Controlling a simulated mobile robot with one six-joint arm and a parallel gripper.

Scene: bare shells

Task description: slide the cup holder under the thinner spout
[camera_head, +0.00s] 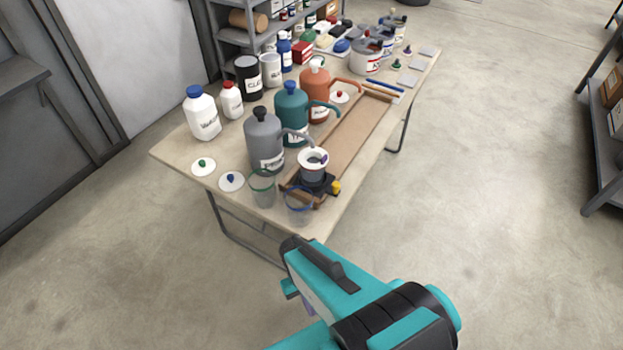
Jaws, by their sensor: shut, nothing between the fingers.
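The dark cup holder (318,187) has a yellow knob on its right and carries a white-rimmed cup (312,161). It sits at the near end of a long brown wooden track (352,137), close to the grey can's spout. Three spouted cans stand along the track: grey (265,140), teal (292,114) and orange (315,92). Their labels are too small to read surely, so I cannot tell which holds thinner. My gripper (294,290) is shut and empty in front of the table's near edge, apart from the holder and partly hidden by my arm.
Two clear cups (263,188) (298,206) stand near the track's near end. White bottles (202,112) and black and white tins stand on the left. Round discs, paint tins (367,54) and small pads lie around the table (175,152).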

